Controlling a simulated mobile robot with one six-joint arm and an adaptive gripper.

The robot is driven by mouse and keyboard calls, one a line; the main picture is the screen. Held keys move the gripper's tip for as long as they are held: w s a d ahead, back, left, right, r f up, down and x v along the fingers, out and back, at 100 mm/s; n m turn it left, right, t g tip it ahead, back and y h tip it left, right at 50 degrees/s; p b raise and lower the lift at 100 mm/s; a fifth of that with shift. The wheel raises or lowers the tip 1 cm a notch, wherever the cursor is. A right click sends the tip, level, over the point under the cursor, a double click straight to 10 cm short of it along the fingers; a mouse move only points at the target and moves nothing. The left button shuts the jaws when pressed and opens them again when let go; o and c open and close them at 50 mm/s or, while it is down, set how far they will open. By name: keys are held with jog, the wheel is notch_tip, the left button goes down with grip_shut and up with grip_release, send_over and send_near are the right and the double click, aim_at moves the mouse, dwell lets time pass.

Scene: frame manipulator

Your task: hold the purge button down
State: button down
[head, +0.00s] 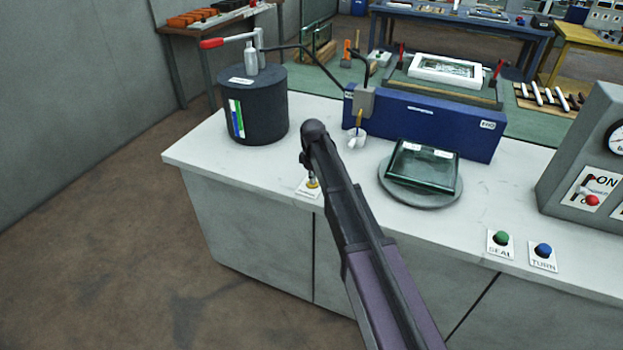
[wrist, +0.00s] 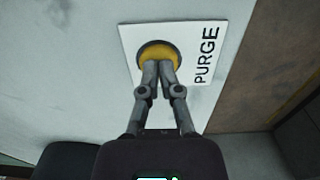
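The purge button is a round yellow button (wrist: 158,50) with a dark ring, set on a white plate (wrist: 205,38) marked PURGE. In the head view the yellow button (head: 312,183) shows only partly, beside my arm near the bench's front edge. My gripper (wrist: 159,66) is shut, its two fingertips together over the button's face in the wrist view. The tips appear to touch the button. How far the button is pressed in cannot be told. In the head view my arm hides most of the fingers.
The white bench (head: 230,160) bears a black drum (head: 256,110), a blue machine (head: 425,125) and a glass unit (head: 424,165) on a round turntable (head: 420,200). Green SEAL (head: 501,238) and blue TURN (head: 543,250) buttons lie right. A grey panel (head: 575,165) stands far right.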

jog(key=shift+s+d+r, duration=0.1)
jog(key=shift+s+d, duration=0.05)
jog(key=shift+s, duration=0.05)
jog(key=r+p, duration=0.5)
jog(key=shift+w+p, duration=0.2)
jog(key=shift+p, duration=0.15)
notch_tip(320, 180, up, 9)
jog(key=p, duration=0.8)
jog(key=shift+p, duration=0.35)
jog(key=shift+f, duration=0.1)
jog(key=s+d+m, duration=1.4)
jog(key=s+d, duration=0.8)
jog(key=s, duration=0.4)
